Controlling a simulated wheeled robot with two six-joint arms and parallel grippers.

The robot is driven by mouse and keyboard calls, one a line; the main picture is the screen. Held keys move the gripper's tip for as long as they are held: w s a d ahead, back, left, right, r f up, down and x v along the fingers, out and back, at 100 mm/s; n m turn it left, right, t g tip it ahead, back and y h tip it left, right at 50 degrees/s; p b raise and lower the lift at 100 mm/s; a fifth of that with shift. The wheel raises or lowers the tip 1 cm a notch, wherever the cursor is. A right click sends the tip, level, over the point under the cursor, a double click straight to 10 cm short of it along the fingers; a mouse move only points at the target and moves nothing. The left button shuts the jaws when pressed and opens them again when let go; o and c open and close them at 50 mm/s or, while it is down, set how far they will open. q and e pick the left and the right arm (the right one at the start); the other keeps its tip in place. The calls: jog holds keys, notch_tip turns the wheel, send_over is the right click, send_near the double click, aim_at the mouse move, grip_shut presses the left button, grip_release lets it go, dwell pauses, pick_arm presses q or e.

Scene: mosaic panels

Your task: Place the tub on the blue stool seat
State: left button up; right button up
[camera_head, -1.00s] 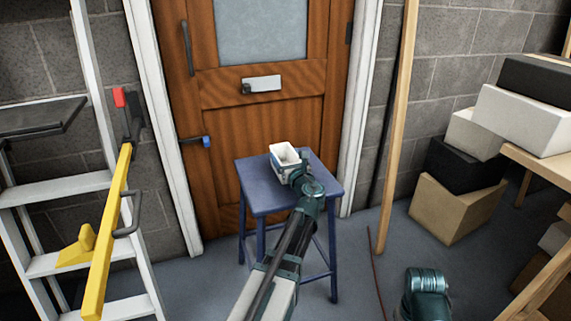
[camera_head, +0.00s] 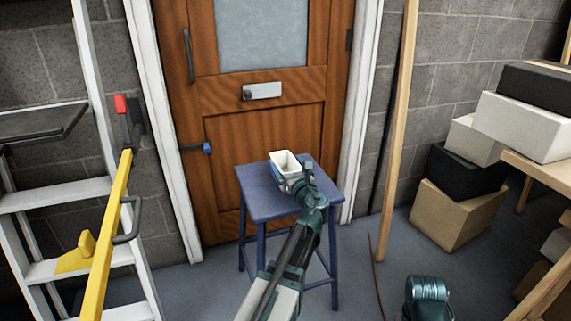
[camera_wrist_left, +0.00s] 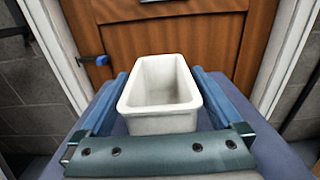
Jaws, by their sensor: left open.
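The tub (camera_head: 286,160) is white, open-topped and rectangular. It appears to stand upright on the blue stool seat (camera_head: 258,202), towards the back; its base is partly hidden by my gripper. My left gripper (camera_head: 287,176) is open around the tub. In the left wrist view, one blue finger lies on each side of the tub (camera_wrist_left: 163,122), with a narrow gap on both sides. The stool seat shows below and beside the fingers. My right gripper is not in view.
A wooden door (camera_head: 262,130) stands close behind the stool. Stacked boxes (camera_head: 460,213) stand at the right, and a wooden pole (camera_head: 396,130) leans beside the door frame.

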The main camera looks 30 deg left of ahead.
pick_arm(q)
jog(key=v, duration=1)
jog(key=shift+s, duration=0.15)
